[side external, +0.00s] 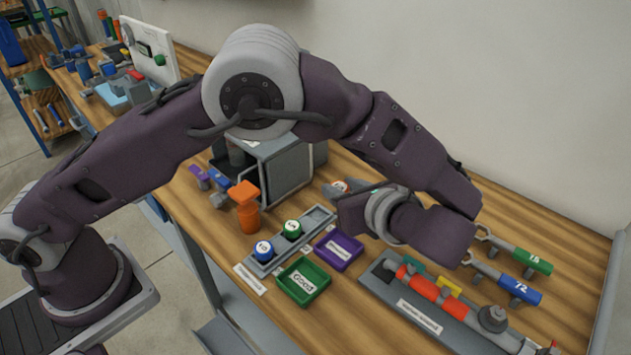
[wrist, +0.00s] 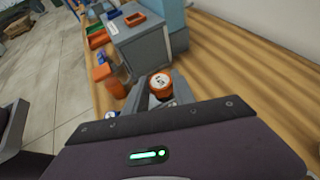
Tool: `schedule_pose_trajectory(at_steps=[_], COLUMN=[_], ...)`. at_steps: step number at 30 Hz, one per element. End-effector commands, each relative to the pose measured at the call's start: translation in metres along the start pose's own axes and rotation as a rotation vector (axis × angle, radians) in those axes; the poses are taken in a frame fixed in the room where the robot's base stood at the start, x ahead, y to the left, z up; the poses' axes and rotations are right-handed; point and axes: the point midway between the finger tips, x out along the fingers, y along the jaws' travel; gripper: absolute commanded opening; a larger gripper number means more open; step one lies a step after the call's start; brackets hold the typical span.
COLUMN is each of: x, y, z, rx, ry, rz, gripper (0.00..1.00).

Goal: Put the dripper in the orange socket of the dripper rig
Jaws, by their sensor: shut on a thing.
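The dripper (side external: 340,187) has a round orange cap with a white top. What seems to be the dripper rig (side external: 420,317), a grey base with an orange-red pipe (side external: 425,287), lies at the right front. Teal and yellow parts show on it; I cannot clearly single out the orange socket.
The grey rack (side external: 279,259) also holds a blue-capped and a green-capped dripper. A green tray (side external: 303,281) and a purple tray (side external: 338,250) lie in front. An orange bottle (side external: 248,212) and a grey box (side external: 285,168) stand behind. Green and blue handled tools (side external: 520,290) lie right of the rig.

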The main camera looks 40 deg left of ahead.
Motion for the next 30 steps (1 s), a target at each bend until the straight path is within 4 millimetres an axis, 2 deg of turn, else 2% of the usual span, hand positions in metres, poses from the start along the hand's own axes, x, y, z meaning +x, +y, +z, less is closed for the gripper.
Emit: schedule_pose_trajectory(at_steps=[6, 9, 12, 15, 17, 19, 24, 30], x=[0.062, 0.094, 0.121, 0.137, 0.143, 0.149, 0.167, 0.183], y=[-0.003, 0.008, 0.024, 0.037, 0.042, 0.046, 0.046, 0.046], z=[0.093, 0.142, 0.182, 0.207, 0.216, 0.216, 0.181, 0.148], rx=[-0.018, -0.019, -0.015, -0.008, -0.004, 0.0, 0.006, 0.004], ry=[0.016, 0.014, 0.007, -0.001, -0.005, -0.007, -0.008, -0.008], rz=[0.004, 0.003, 0.002, 0.001, 0.0, 0.0, 0.001, 0.001], gripper=[0.0, 0.0, 0.0, 0.0, 0.0, 0.0, 0.0, 0.0])
